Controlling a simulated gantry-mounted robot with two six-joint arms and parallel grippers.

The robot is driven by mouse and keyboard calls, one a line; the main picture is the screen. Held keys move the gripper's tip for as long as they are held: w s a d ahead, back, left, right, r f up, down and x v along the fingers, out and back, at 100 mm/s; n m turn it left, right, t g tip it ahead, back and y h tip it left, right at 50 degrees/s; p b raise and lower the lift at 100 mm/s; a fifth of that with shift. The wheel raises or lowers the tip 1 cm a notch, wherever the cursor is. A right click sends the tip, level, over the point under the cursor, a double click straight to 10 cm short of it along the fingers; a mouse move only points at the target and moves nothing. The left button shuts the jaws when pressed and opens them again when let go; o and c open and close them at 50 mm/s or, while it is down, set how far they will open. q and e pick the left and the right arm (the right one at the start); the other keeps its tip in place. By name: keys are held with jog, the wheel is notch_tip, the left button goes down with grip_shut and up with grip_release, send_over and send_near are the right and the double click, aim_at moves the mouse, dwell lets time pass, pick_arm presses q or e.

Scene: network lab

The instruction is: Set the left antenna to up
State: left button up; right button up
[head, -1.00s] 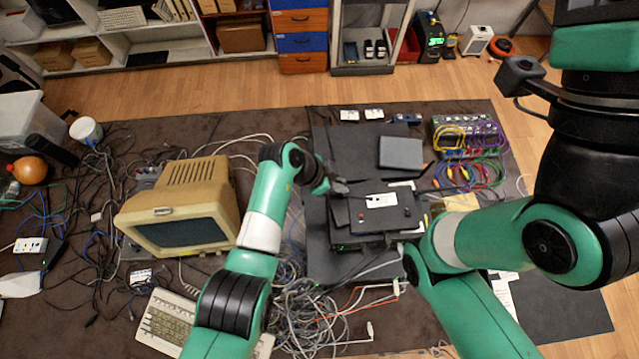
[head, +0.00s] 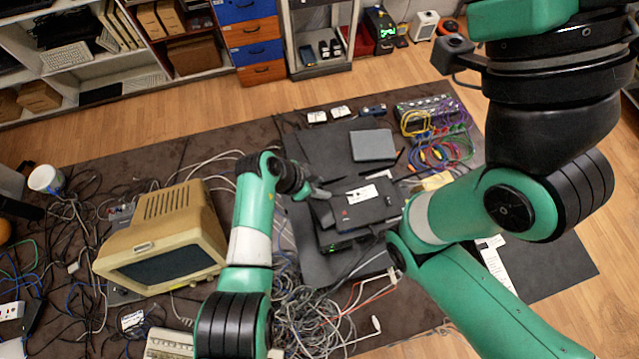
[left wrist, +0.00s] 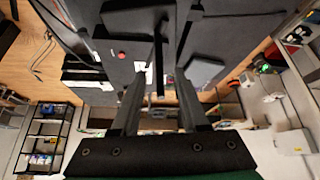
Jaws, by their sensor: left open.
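The router is a black box with a white label (head: 366,207) on top and a small red dot, in the middle of the head view. Its dark top also shows in the left wrist view. My left gripper (head: 321,193) is at the router's left back edge. In the left wrist view its fingers (left wrist: 160,74) are apart, and a thin dark bar, apparently the left antenna (left wrist: 158,62), lies between them. I cannot tell whether either finger touches it. In the head view the gripper partly hides this antenna. My right gripper is out of frame; only its arm shows.
A beige monitor (head: 165,235) stands to the left. Tangled grey cables (head: 310,310) lie in front of the router. A flat grey box (head: 373,145) is behind it, and a device with coloured cables (head: 430,120) is at the back right. My right arm crosses close to the router's right.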

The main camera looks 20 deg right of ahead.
pick_arm(q)
jog(key=shift+r, duration=0.1)
jog(key=shift+a+r+p, duration=0.2)
jog(key=shift+r+p, duration=0.15)
jog(key=shift+p, duration=0.05)
jog(key=p+v, duration=0.3)
jog(key=v, duration=0.7)
jog(key=shift+a+r, duration=0.2)
jog(key=shift+r, duration=0.05)
